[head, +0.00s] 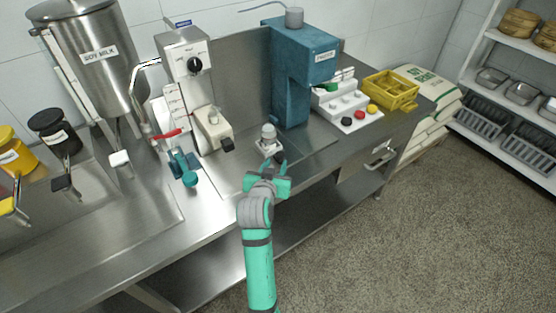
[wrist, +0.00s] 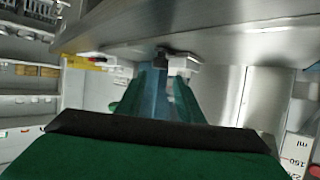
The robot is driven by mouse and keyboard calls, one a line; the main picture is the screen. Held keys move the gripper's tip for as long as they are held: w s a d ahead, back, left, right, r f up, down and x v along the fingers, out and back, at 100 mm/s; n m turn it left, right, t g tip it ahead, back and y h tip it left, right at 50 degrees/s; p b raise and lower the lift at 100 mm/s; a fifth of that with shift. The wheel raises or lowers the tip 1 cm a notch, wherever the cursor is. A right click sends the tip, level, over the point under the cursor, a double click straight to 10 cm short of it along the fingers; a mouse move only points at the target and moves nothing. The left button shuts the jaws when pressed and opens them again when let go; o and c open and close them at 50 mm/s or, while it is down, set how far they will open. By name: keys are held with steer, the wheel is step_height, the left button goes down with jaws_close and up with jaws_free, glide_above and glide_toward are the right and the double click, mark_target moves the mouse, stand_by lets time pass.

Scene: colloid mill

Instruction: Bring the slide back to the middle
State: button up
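My gripper (head: 273,166) is over the front part of the steel counter, with its fingers pointing away from me, toward the blue machine (head: 293,70). A small white block with a grey top (head: 268,137) stands at the machine's foot, just beyond the fingertips. I cannot tell for sure whether this is the slide. In the wrist view my gripper's fingers (wrist: 162,95) are spread apart with nothing gripped between them. A white block (wrist: 184,63) and a dark piece show just beyond the tips; contact cannot be made out.
A steel dispenser machine (head: 187,65) with a beige part (head: 214,128) and black knob stands left. Right of the blue machine are a white button panel (head: 343,112) and a yellow crate (head: 390,92). A soy milk tank (head: 90,60) stands far left. The floor in front is clear.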

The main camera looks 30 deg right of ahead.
steer(key=shift+v, duration=1.75)
